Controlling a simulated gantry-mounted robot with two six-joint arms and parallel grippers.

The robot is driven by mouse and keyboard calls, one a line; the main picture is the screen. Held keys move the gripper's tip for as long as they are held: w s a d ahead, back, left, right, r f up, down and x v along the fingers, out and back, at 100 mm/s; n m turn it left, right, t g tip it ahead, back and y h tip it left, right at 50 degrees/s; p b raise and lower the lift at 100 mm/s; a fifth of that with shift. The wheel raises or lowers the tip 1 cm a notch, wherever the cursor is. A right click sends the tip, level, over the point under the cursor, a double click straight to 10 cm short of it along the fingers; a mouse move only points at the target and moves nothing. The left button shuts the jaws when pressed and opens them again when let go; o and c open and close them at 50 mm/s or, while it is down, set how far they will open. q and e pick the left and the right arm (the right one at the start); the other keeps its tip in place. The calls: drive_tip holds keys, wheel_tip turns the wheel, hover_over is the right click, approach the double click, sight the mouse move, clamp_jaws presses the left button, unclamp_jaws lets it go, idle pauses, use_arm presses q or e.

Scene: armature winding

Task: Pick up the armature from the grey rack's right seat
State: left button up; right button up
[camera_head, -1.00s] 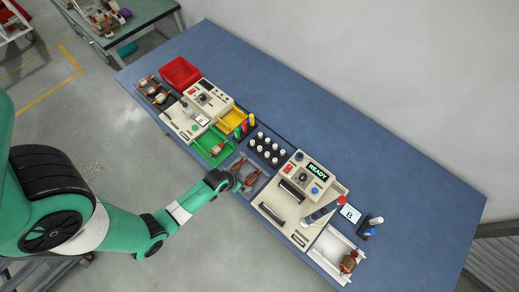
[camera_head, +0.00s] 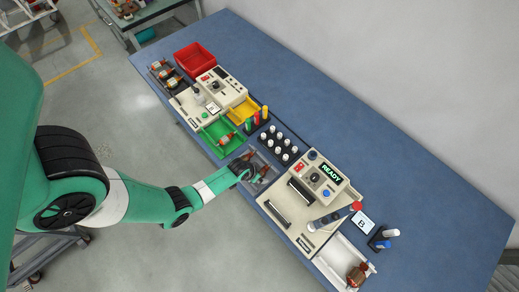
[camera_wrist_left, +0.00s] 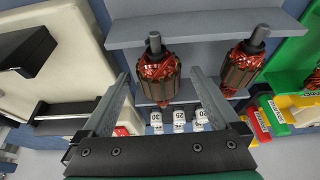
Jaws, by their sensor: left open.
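The grey rack (camera_wrist_left: 210,26) holds two armatures with copper windings and dark cores. In the left wrist view one armature (camera_wrist_left: 158,80) lies in the middle and the other armature (camera_wrist_left: 242,68) lies to its right, near the green tray. The middle one is on the side of the cream READY machine, which is the rack's right seat in the head view. My left gripper (camera_wrist_left: 160,78) is open, its two fingers on either side of that armature with gaps. In the head view my left gripper (camera_head: 250,172) is over the rack and partly hides it. My right gripper is not in view.
The READY machine (camera_head: 312,190) stands right of the rack. A green tray (camera_head: 222,138) is to its left. A black holder with several white-topped pieces (camera_head: 280,144) stands behind. A white tray (camera_head: 338,260) holds another armature (camera_head: 357,275). The blue table's (camera_head: 400,165) back is clear.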

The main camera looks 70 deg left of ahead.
use_arm(q)
drive_tip(key=shift+f, duration=0.35)
drive_tip(key=shift+w+r, duration=0.1)
clamp_jaws()
